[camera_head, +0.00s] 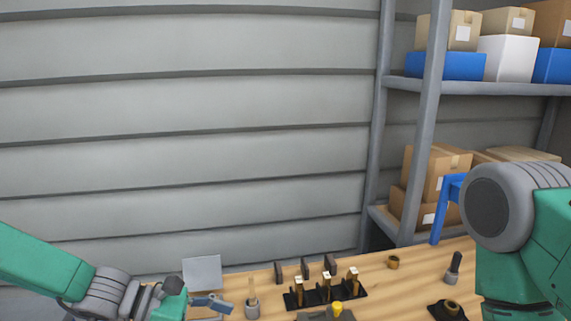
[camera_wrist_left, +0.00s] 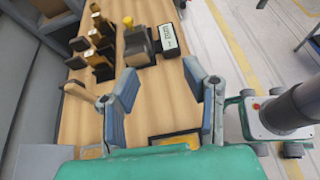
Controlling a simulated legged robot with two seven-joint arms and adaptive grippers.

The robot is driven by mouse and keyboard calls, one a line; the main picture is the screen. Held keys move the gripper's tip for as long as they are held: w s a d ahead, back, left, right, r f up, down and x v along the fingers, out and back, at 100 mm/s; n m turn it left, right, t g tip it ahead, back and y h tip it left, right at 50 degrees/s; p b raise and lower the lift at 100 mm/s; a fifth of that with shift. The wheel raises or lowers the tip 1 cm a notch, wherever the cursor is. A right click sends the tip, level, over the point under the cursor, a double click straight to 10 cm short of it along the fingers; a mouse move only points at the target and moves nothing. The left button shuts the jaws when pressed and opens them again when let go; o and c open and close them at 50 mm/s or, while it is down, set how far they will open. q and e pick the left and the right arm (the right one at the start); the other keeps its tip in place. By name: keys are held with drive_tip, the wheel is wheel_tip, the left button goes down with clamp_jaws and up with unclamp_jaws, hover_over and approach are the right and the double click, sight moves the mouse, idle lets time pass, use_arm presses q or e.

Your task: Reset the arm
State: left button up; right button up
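My left gripper (camera_head: 215,303) is low in the head view, at the left part of the wooden table (camera_head: 370,285). A wooden-handled tool in a grey cup (camera_head: 252,308) stands just right of this gripper in the head view. My right arm (camera_head: 515,215) shows at the right of the head view, but its gripper is out of the frame.
A black rack with upright wood-handled pieces (camera_head: 325,291) stands mid-table. A grey block with a yellow knob (camera_wrist_left: 136,46) and a small display device (camera_wrist_left: 167,39) are near it. Shelves with boxes (camera_head: 432,175) stand behind right.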

use_arm(q)
drive_tip(key=s+a+f+m+g+y, duration=0.2)
drive_tip(key=s+a+f+m+y, duration=0.15)
drive_tip(key=s+f, duration=0.45)
drive_tip(key=s+a+f+m+g+y, duration=0.2)
drive_tip(key=s+f+m+y, duration=0.15)
drive_tip(key=s+f, duration=0.45)
drive_tip(key=s+a+f+m+t+y, duration=0.1)
drive_tip(key=s+a+f+m+y, duration=0.15)
drive_tip(key=s+a+m, duration=0.35)
drive_tip(key=s+a+f+m+t+y, duration=0.1)
drive_tip(key=s+a+f+m+y, duration=0.15)
drive_tip(key=s+a+m, duration=0.35)
wheel_tip(320, 180, down, 15)
drive_tip(key=w+m+b, duration=0.1)
drive_tip(key=w+b, duration=0.1)
drive_tip(key=b, duration=1.4)
drive_tip(key=shift+d+t+y, duration=0.3)
drive_tip(key=shift+d+y, duration=0.1)
use_arm(e)
wheel_tip(320, 180, down, 16)
drive_tip(key=shift+w, duration=0.25)
use_arm(q)
drive_tip(key=shift+s, duration=0.1)
use_arm(e)
drive_tip(key=shift+a, duration=0.15)
